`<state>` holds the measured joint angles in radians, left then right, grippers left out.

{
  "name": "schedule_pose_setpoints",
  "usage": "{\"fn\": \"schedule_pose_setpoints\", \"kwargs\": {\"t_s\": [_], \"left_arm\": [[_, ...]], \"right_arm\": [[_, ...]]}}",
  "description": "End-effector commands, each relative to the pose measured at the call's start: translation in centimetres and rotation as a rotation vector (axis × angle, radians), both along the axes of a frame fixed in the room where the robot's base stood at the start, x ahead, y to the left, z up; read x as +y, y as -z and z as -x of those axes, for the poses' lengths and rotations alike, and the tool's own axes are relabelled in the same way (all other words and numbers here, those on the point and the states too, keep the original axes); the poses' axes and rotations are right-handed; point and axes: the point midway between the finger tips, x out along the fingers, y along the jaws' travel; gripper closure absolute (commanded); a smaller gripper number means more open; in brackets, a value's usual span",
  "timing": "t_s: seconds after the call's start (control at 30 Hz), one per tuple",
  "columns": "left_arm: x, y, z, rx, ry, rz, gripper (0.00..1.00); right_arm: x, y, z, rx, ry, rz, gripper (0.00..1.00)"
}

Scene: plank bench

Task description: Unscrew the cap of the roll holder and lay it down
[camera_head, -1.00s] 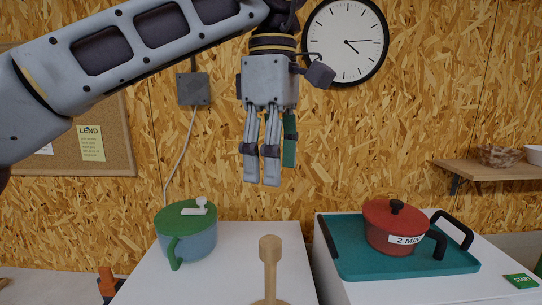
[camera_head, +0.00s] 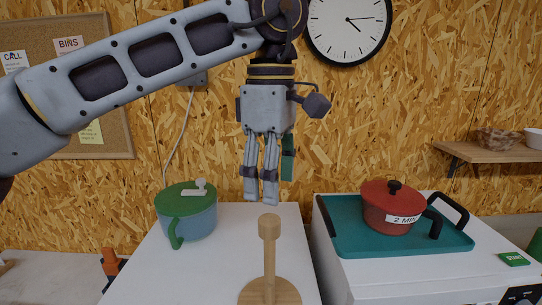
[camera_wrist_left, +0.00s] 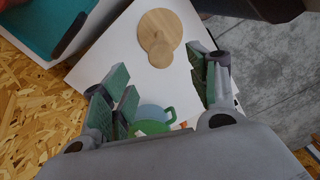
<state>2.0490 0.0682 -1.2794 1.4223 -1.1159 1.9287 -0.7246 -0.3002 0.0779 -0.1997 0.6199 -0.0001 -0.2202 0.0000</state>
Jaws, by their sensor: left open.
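The wooden roll holder stands upright on the white table, with a round base (camera_head: 283,293), a post (camera_head: 269,262) and a wider cap (camera_head: 269,228) on top. In the left wrist view the base (camera_wrist_left: 158,22) and the cap (camera_wrist_left: 160,55) show from above. My left gripper (camera_head: 261,201) points down, just above the cap in the head view and apart from it. In the left wrist view my left gripper (camera_wrist_left: 170,92) has its green-padded fingers spread, with nothing between them. My right gripper is not in view.
A blue pot with a green lid (camera_head: 187,212) stands left of the holder. The white table (camera_head: 215,260) is clear around the holder's base.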

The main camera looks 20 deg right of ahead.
Motion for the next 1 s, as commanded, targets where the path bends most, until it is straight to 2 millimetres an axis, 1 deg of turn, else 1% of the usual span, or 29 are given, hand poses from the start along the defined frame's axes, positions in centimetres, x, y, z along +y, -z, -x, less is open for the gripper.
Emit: {"fn": "schedule_pose_setpoints", "kwargs": {"t_s": [0.1,0.4,0.6,0.8,1.0], "left_arm": [[0.0,1.5,0.0,0.001,0.000,-0.001,0.41],[0.0,5.0,0.0,0.002,0.001,-0.001,0.41],[0.0,6.7,0.0,0.001,-0.001,-0.001,0.41],[0.0,7.4,0.0,0.000,0.000,0.001,0.41],[0.0,7.5,0.0,0.000,0.000,0.001,0.41]], "right_arm": [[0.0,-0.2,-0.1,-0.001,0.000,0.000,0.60],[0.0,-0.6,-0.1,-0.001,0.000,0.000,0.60],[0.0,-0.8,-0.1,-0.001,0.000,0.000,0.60],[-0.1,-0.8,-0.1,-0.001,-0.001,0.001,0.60],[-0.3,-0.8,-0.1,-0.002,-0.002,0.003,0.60]]}}
